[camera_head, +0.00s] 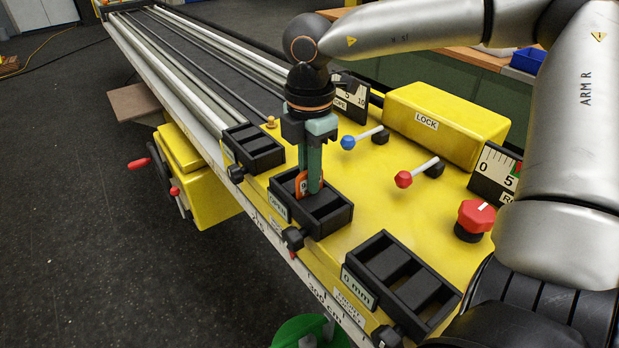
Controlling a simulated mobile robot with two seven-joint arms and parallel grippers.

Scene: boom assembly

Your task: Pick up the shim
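My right gripper (312,188) points straight down into the middle black tray (334,217) on the yellow machine bed. This tray carries a label that seems to read OPEN. A small orange piece (301,184), which looks like the shim, shows at the fingertips inside the tray. Its lower part is hidden by the tray wall, and the fingers cover part of it. The fingers overlap in this view, so I cannot tell whether they are closed on the piece. My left gripper is not in view.
A black tray (253,147) stands behind on the left, and a slotted tray marked 0 mm (346,278) in front. A yellow LOCK box (446,123), blue-knobbed lever (348,142), red-knobbed lever (404,179) and red button (477,215) stand right of the gripper. Long rails run back left.

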